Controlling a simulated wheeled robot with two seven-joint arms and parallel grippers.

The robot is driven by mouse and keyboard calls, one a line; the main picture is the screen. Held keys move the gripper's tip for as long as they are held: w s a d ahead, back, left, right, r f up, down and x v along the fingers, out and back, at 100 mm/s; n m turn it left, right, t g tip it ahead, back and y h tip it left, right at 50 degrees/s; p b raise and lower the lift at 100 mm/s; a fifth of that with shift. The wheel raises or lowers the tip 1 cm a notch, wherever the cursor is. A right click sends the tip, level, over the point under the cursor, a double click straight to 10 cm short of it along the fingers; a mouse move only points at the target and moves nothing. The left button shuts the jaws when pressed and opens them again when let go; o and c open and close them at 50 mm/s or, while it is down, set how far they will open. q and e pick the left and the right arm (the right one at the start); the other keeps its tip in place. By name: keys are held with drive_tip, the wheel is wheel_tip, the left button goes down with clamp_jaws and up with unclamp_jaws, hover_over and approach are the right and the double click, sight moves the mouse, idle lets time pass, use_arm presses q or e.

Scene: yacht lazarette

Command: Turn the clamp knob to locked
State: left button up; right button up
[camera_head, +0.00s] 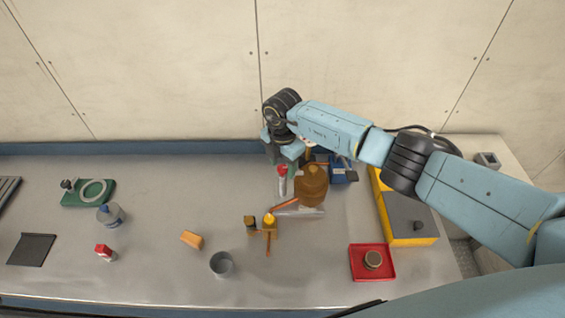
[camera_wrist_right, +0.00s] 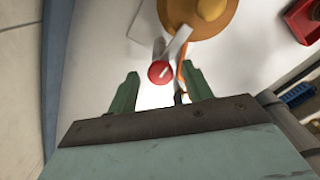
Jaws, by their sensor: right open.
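The likely clamp knob is a red round cap (camera_head: 283,169) on a pale upright body, left of a brown rounded object (camera_head: 311,188). In the right wrist view the red knob (camera_wrist_right: 160,72) shows from above, with a short white slanted mark on its face. My right gripper (camera_head: 285,152) is above and behind it, pointing down. Its green fingers are open, and the knob appears between their tips in the wrist view with space on both sides. I cannot tell how deep the fingers reach. No locked marking is legible. My left gripper is not in view.
A blue object (camera_head: 343,173) and a yellow-grey box (camera_head: 408,220) stand right of the knob. An orange-brown fitting (camera_head: 268,224) is in front. A red tray (camera_head: 372,263) sits front right, a grey cup (camera_head: 221,264) front centre.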

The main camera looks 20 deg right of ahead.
sight(283, 167)
drive_tip(key=shift+r, duration=0.1)
wheel_tip(283, 167, up, 13)
drive_tip(key=b, duration=0.1)
drive_tip(key=shift+r, duration=0.15)
